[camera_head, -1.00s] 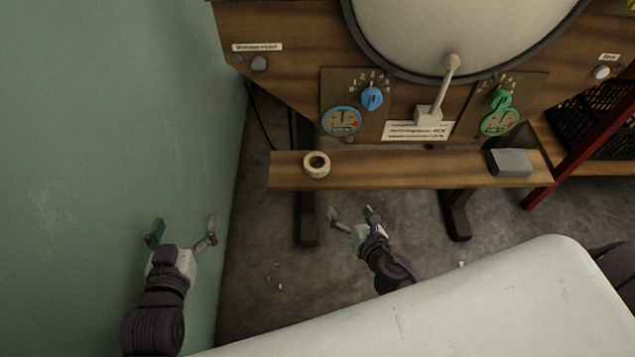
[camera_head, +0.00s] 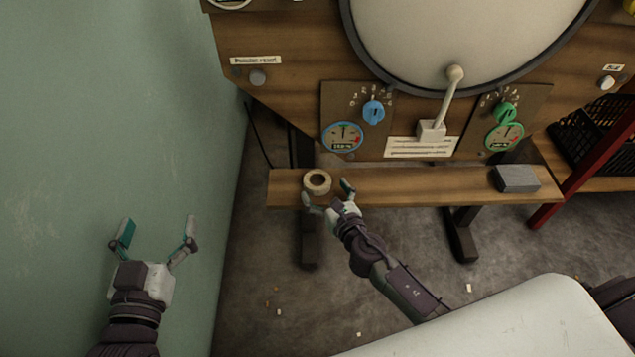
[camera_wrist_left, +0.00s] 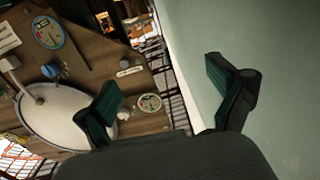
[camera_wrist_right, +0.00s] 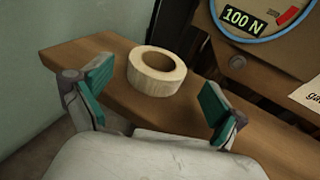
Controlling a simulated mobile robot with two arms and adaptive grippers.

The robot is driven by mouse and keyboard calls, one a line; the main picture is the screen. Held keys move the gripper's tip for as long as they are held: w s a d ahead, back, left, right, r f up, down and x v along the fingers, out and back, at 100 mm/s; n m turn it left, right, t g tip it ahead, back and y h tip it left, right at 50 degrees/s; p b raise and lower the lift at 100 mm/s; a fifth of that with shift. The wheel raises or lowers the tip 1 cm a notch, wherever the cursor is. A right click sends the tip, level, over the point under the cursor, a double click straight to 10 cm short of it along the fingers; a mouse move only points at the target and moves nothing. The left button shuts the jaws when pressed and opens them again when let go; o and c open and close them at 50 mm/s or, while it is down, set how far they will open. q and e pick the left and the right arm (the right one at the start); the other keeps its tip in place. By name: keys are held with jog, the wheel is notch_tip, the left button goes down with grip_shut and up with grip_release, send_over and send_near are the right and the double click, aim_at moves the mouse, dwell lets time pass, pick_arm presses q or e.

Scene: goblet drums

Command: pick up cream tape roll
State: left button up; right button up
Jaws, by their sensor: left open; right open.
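The cream tape roll (camera_head: 317,182) lies flat on the left part of the narrow wooden shelf, its hole facing up. In the right wrist view the tape roll (camera_wrist_right: 157,76) sits just ahead of and between my right fingers. My right gripper (camera_head: 327,192) is open and empty at the shelf's front edge, right by the roll; its spread fingers (camera_wrist_right: 153,95) also show in the right wrist view. My left gripper (camera_head: 157,238) is open and empty by the green wall, far from the roll. The left wrist view shows its open fingers (camera_wrist_left: 167,98).
The wooden shelf (camera_head: 420,188) also bears a grey block (camera_head: 515,178) at its right end. Behind it stands a panel with a blue knob (camera_head: 373,111), a green knob (camera_head: 506,113), gauges and a lever (camera_head: 448,95). The green wall (camera_head: 110,110) bounds the left.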

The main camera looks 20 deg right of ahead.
aim_at(322, 187)
jog(key=w, duration=0.3)
jog(key=shift+w+a+f+b, duration=0.35)
jog(key=shift+w, duration=0.2)
pick_arm(q)
jog(key=r, duration=0.1)
jog(key=r+t, duration=0.2)
jog(key=shift+d+r+h, duration=0.15)
jog(key=shift+d+h, duration=0.1)
jog(key=shift+h, duration=0.15)
pick_arm(e)
jog(key=c, duration=1.2)
jog(key=shift+r, duration=0.15)
jog(key=shift+c, duration=0.2)
